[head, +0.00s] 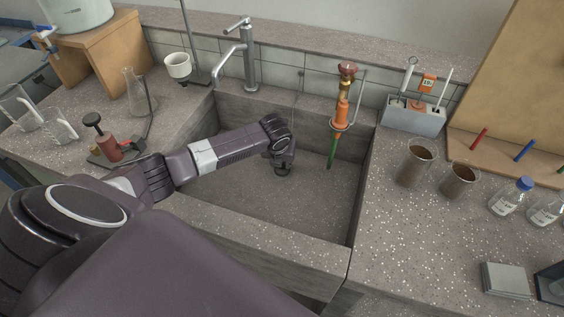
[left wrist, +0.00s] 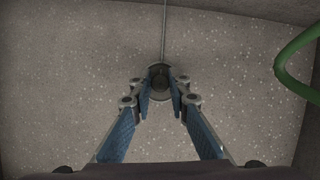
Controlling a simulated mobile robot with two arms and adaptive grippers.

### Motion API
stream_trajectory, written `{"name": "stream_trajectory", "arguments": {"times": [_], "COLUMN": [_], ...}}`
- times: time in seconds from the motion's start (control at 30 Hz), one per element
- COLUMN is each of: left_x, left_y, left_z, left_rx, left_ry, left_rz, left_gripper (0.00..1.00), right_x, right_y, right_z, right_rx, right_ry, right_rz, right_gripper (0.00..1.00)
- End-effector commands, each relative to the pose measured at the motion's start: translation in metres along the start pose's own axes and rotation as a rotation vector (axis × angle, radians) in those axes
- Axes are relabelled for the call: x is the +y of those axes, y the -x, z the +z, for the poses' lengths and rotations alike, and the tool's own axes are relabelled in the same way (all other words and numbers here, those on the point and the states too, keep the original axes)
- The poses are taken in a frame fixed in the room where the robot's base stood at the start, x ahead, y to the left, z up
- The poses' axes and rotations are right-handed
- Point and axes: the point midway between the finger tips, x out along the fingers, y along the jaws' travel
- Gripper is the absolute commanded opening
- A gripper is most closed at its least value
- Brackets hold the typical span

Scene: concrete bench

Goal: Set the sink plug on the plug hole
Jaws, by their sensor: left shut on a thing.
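My left gripper (head: 284,166) reaches down inside the concrete sink (head: 235,208), near its floor. In the left wrist view, its blue-padded fingers (left wrist: 160,97) are closed on the small upper part of the dark round sink plug (left wrist: 158,70). A thin chain (left wrist: 165,35) runs from the plug toward the sink wall. The plug hole is not separately visible; the plug and fingers cover the area where they meet the floor. I cannot tell whether the plug touches the floor or sits on the hole. My right gripper is not in view.
A green hose (left wrist: 292,68) hangs into the sink on the right, below an orange fitting (head: 342,113). The tap (head: 249,55) stands behind the sink. A burgundy stand (head: 108,148) and a flask (head: 138,93) are left; brown beakers (head: 414,165) are right.

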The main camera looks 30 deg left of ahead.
Motion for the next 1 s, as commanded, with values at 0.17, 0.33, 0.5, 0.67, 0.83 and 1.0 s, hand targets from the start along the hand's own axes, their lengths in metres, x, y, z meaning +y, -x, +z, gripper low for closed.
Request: {"name": "stream_trajectory", "arguments": {"times": [0.17, 0.33, 0.5, 0.67, 0.83, 1.0], "left_x": [-0.0001, -0.0001, -0.0001, -0.0002, -0.0002, -0.0002], "left_y": [-0.0023, -0.0042, -0.0061, -0.0078, -0.0073, -0.0072], "left_z": [-0.0008, -0.0015, -0.0022, -0.0029, -0.0027, -0.0027], "left_rx": [0.0, 0.0, -0.001, -0.001, -0.001, -0.001], "left_ry": [0.0, 0.0, 0.001, 0.0, 0.0, 0.0], "left_rz": [0.0, 0.0, 0.0, 0.0, -0.001, 0.0], "left_gripper": [0.0, 0.0, 0.0, 0.0, 0.0, 0.31], "right_x": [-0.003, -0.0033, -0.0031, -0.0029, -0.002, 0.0], "right_y": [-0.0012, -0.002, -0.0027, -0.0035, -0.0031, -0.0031], "right_z": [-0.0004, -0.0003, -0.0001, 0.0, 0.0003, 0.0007], "right_rx": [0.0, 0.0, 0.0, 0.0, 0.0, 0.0], "right_ry": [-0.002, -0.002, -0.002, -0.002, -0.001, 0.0], "right_rz": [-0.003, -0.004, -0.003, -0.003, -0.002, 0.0], "right_gripper": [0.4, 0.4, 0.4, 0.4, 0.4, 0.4]}}
